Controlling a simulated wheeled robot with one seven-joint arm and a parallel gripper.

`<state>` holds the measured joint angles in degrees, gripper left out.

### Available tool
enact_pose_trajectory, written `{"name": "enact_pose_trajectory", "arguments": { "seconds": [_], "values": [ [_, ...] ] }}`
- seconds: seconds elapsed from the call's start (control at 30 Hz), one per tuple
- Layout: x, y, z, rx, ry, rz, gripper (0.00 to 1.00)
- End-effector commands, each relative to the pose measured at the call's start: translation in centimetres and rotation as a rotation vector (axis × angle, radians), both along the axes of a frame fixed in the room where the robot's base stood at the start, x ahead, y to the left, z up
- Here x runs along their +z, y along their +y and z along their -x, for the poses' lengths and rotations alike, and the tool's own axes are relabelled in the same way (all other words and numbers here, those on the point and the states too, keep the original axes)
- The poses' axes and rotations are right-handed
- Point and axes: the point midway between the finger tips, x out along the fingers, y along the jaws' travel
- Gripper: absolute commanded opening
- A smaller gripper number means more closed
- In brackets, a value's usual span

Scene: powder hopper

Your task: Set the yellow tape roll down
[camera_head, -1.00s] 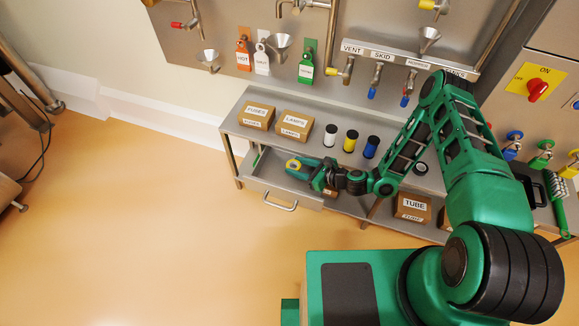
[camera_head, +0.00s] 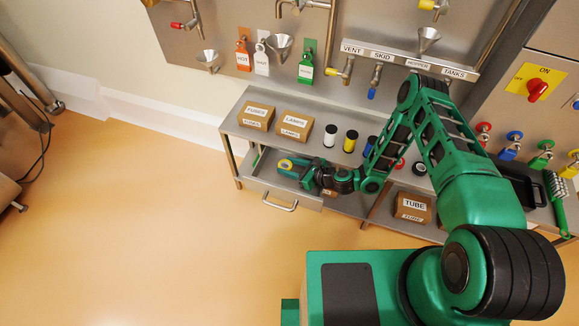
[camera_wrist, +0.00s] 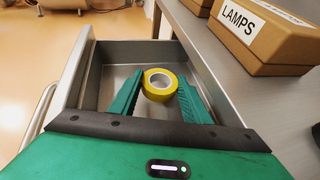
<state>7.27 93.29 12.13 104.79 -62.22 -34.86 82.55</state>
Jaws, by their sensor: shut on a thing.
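The yellow tape roll (camera_head: 286,163) is a short ring with a pale core. It also shows in the wrist view (camera_wrist: 159,85), between my two green fingers. My gripper (camera_head: 292,167) is shut on the roll. In the wrist view the drawer's grey metal floor and walls surround the roll and fingers. I cannot tell whether the roll touches the drawer floor.
Brown boxes labelled FUSES (camera_head: 257,114) and LAMPS (camera_head: 295,124) stand on the bench top (camera_head: 237,128) above the drawer. White (camera_head: 330,136), yellow (camera_head: 350,141) and blue (camera_head: 370,146) cylinders stand beside them. A TUBE box (camera_head: 412,207) sits lower right.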

Motion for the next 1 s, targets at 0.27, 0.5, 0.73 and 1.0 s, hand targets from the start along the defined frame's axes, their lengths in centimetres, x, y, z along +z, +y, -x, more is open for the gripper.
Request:
{"name": "enact_pose_trajectory", "arguments": {
  "seconds": [0.27,0.5,0.73,1.0],
  "values": [
    [-0.7,0.0,0.0,0.000,0.001,-0.001,0.21],
    [-1.0,0.0,0.0,0.001,0.000,0.000,0.50],
    [-1.0,0.0,0.0,0.000,0.000,0.000,0.51],
    [0.0,0.0,0.0,0.002,-0.001,0.001,0.51]
  ]
}}
